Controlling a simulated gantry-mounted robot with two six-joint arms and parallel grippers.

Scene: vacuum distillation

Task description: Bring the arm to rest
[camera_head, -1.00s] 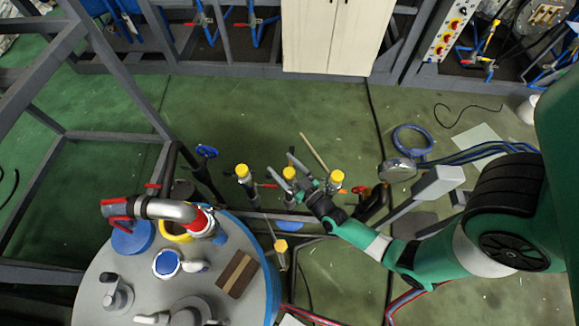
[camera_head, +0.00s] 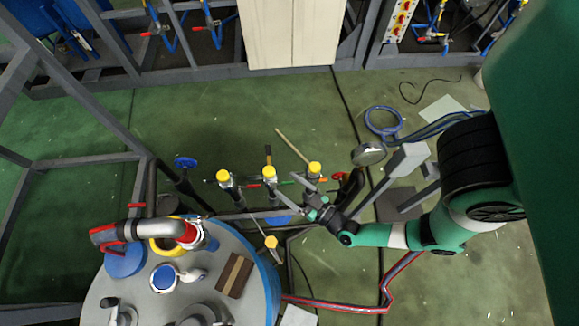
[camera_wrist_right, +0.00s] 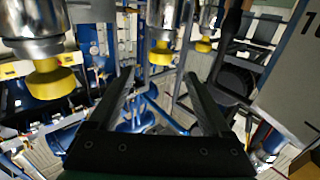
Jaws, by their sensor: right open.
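My right arm comes in from the right in the head view. Its gripper (camera_head: 303,196) is open, with nothing seen between the fingers. It is close to a row of upright metal valves with yellow caps, just below the middle cap (camera_head: 268,172) and the right cap (camera_head: 315,169). I cannot tell whether it touches them. In the right wrist view the two dark fingers (camera_wrist_right: 160,78) stand apart. A large yellow cap (camera_wrist_right: 47,85) hangs from the top left of that view, and smaller ones show farther off. My left gripper is not in view.
A round grey vessel (camera_head: 250,300) with fittings stands at the lower left. A round gauge (camera_head: 368,154) and a grey box (camera_head: 405,160) are close to the arm. Grey frame bars (camera_head: 100,110) stand at left. Green floor (camera_head: 200,120) is open behind the valves.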

